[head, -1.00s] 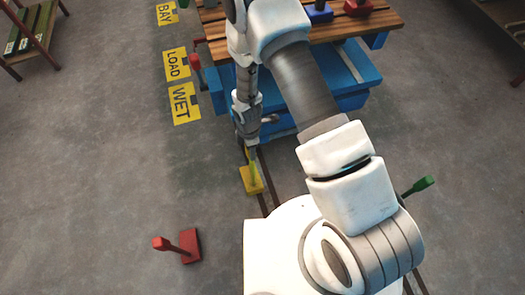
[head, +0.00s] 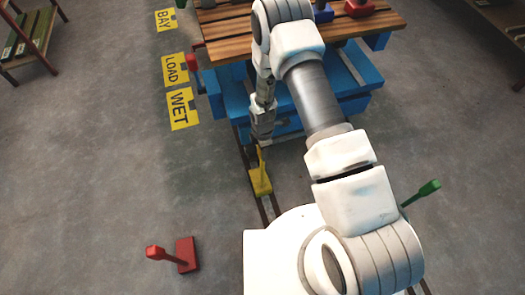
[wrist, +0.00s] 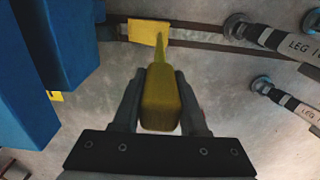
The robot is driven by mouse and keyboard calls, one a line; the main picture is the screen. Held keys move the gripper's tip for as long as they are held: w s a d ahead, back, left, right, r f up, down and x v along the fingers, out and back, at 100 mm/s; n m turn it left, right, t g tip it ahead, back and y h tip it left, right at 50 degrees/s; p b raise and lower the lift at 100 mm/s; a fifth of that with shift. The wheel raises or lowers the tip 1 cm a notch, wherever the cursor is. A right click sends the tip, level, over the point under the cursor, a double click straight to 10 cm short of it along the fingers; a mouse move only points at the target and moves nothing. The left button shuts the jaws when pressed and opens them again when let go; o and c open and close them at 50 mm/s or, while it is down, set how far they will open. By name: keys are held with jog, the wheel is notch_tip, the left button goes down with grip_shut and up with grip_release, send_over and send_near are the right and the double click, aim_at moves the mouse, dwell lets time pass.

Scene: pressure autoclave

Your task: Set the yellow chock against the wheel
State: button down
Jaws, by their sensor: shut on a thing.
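The yellow chock (head: 261,182) has a flat base and an upright handle. In the head view it shows over the left rail, just in front of the blue trolley (head: 290,125). My gripper (head: 262,140) is shut on the handle from above. In the wrist view the handle (wrist: 160,100) runs between the two fingers of my gripper (wrist: 160,105), and the chock's base (wrist: 148,32) lies beyond, overlapping the dark rail. I cannot tell whether the base touches the rail or hangs just above it. I cannot make out the wheel; trolley and arm cover that area.
A red chock-like block with a handle (head: 187,254) stands on the open floor at left. A green handle (head: 421,192) is right of my arm. Yellow floor signs (head: 180,108) line the trolley's left. A wooden deck (head: 230,42) tops the trolley.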

jog(key=shift+r, duration=0.1)
jog(key=shift+c, duration=2.2)
grip_release()
